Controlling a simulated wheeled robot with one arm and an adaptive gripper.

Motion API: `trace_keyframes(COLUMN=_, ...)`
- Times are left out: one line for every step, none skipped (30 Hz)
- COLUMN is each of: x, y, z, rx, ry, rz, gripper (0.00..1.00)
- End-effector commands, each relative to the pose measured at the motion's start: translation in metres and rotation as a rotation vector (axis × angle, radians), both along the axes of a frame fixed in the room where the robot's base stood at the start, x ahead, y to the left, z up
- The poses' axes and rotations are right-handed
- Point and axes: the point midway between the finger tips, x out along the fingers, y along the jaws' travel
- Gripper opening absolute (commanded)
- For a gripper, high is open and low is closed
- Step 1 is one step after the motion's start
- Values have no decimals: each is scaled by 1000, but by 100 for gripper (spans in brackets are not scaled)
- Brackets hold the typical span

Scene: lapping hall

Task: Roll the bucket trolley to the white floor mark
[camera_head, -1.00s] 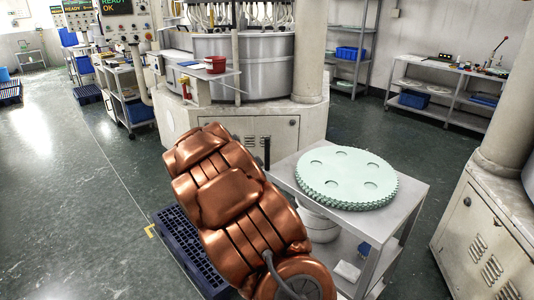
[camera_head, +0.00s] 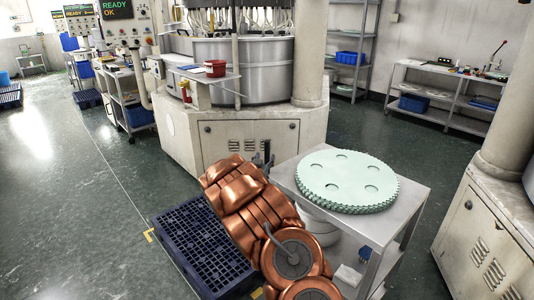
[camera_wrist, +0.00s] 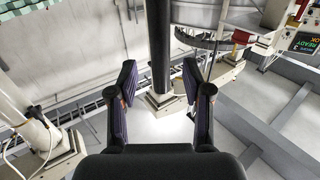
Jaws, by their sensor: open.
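A grey trolley (camera_head: 345,238) stands at front right of the head view, with a stack of pale green toothed discs (camera_head: 347,182) on top. A white bucket (camera_head: 318,228) shows partly under the top, behind my copper arm; I take this as the bucket trolley. My gripper (camera_wrist: 158,75) is open. A dark upright bar (camera_wrist: 159,45) shows between its fingers in the wrist view, with gaps on both sides; I cannot tell whether it is the trolley's handle. In the head view my gripper is small beside the trolley's far left corner. I make out no white floor mark.
A dark blue pallet (camera_head: 197,245) lies left of the trolley, with a yellow floor marking (camera_head: 150,236) at its corner. A large machine (camera_head: 245,130) stands behind. A vented cabinet (camera_head: 480,235) stands at right. Open floor (camera_head: 60,200) lies left.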

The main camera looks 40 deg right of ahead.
Motion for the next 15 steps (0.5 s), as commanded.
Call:
trace_keyframes(x=3, y=-6, z=2, rx=0, ry=-2, rz=-1, gripper=50)
trace_keyframes(x=5, y=-8, z=2, rx=-1, ry=-3, rz=-1, gripper=50)
trace_keyframes(x=7, y=-11, z=2, rx=0, ry=-5, rz=0, gripper=50)
trace_keyframes(x=9, y=-14, z=2, rx=-1, ry=-4, rz=-1, gripper=50)
trace_keyframes(x=10, y=-17, z=2, rx=-1, ry=-3, rz=-1, gripper=50)
trace_keyframes(x=12, y=-20, z=1, rx=0, ry=-2, rz=-1, gripper=50)
trace_keyframes(x=13, y=-22, z=0, rx=1, ry=-2, rz=-1, gripper=50)
trace_keyframes(x=15, y=-24, z=0, rx=1, ry=-2, rz=-1, gripper=50)
trace_keyframes(x=17, y=-27, z=0, rx=1, ry=-2, rz=0, gripper=50)
trace_keyframes(x=19, y=-29, z=1, rx=0, ry=-2, rz=0, gripper=50)
trace_keyframes(x=20, y=-30, z=1, rx=1, ry=-3, rz=1, gripper=50)
trace_keyframes(x=21, y=-33, z=1, rx=0, ry=-2, rz=1, gripper=50)
trace_keyframes(x=22, y=-34, z=1, rx=1, ry=-1, rz=0, gripper=50)
trace_keyframes(x=23, y=-36, z=1, rx=0, ry=0, rz=0, gripper=50)
trace_keyframes(x=23, y=-37, z=1, rx=1, ry=1, rz=0, gripper=50)
